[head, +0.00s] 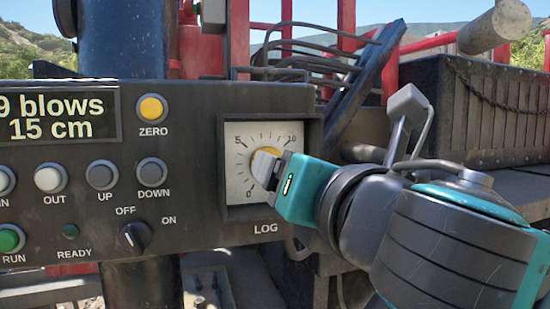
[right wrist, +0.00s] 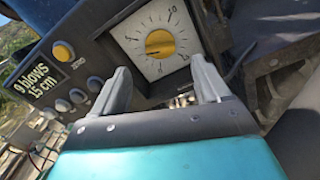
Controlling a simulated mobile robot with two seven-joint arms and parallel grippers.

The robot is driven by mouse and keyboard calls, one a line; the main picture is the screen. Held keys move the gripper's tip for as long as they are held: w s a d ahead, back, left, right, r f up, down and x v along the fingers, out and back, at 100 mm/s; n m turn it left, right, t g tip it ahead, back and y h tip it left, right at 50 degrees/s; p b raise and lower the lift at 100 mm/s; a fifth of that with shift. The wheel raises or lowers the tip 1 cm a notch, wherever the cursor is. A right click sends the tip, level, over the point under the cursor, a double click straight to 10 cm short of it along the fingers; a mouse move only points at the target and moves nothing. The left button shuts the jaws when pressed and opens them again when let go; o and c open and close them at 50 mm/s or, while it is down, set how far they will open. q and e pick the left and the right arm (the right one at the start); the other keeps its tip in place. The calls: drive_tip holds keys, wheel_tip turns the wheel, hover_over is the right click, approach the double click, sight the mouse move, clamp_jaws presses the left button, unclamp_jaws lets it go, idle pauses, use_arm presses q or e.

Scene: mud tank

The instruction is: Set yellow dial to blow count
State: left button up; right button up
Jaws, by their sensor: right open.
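The yellow dial (right wrist: 160,44) sits at the centre of a white square scale plate (head: 236,136), in a recess above the label LOG. In the head view a little of the yellow dial (head: 273,151) shows behind my fingers. The scale has 0 at the bottom, 5 at upper left and 10 at upper right. A dark mark shows on the dial in the right wrist view, but its exact reading is unclear. The display (head: 58,116) reads "9 blows 15 cm". My right gripper (head: 266,166) is open in front of the dial, its fingers (right wrist: 163,75) apart with nothing between them.
Left of the dial are a yellow ZERO button (head: 152,108), UP and DOWN buttons (head: 102,175), a black OFF/ON switch (head: 135,237) and a green RUN button (head: 10,239). The recess frame surrounds the dial. A slanted dark bar (head: 366,90) and cables stand behind.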

sight(272, 151)
drive_tip(key=x, duration=0.7)
drive_tip(key=shift+w+a+f+p, duration=0.1)
drive_tip(key=shift+w+a+p, duration=0.05)
drive_tip(key=shift+w+p, duration=0.2)
drive_tip(key=shift+c, duration=0.8)
drive_tip(key=c, duration=0.9)
drive_tip(key=shift+m, duration=0.3)
